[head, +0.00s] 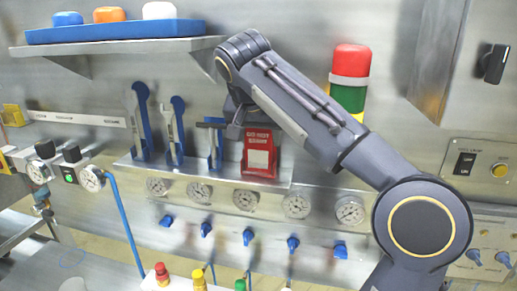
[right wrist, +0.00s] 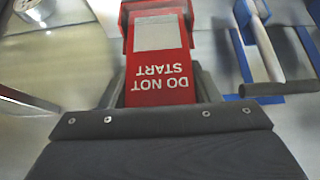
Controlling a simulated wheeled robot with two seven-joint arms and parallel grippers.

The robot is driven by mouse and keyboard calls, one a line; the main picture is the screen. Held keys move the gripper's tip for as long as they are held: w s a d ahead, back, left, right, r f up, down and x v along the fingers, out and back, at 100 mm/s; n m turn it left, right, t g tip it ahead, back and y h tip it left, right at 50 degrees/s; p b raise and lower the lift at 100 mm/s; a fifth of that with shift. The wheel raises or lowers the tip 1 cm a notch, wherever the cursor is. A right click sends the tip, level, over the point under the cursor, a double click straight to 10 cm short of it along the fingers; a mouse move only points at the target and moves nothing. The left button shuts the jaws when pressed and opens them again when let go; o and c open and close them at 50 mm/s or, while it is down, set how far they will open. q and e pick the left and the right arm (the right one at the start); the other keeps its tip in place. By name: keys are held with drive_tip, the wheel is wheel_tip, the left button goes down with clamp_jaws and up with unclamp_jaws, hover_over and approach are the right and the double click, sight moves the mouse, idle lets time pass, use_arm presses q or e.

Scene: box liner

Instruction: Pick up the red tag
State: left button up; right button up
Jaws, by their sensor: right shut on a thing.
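The red tag (head: 261,153) has a white label patch and hangs upright in front of the steel panel, just right of the hanging tools. In the right wrist view the tag (right wrist: 160,65) reads "DO NOT START", upside down, and lies between the fingers. My right gripper (head: 238,128) is shut on the tag's upper end, with the arm reaching in from the lower right. I cannot tell whether the tag still touches its hanging place or the rail behind. My left gripper is not in view.
Blue-handled tools (head: 173,130) hang close left of the tag. A row of gauges (head: 244,200) and blue valves lies below. A blue tray (head: 115,31) with several coloured pieces sits on the shelf above. A red, yellow and green stack light (head: 350,75) stands behind my right arm.

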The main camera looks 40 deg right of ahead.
drive_tip(key=shift+r, duration=0.15)
drive_tip(key=shift+r, duration=0.55)
drive_tip(key=shift+s+a+r, duration=0.1)
drive_tip(key=shift+a+r, duration=0.1)
drive_tip(key=shift+r, duration=0.35)
drive_tip(key=shift+a+r, duration=0.2)
drive_tip(key=shift+r, duration=0.35)
drive_tip(key=s+a, duration=0.3)
drive_tip(key=a, duration=0.5)
drive_tip(key=s+a, duration=0.3)
drive_tip(key=a, duration=0.4)
drive_tip(key=shift+s+a, duration=0.2)
drive_tip(key=shift+a, duration=0.15)
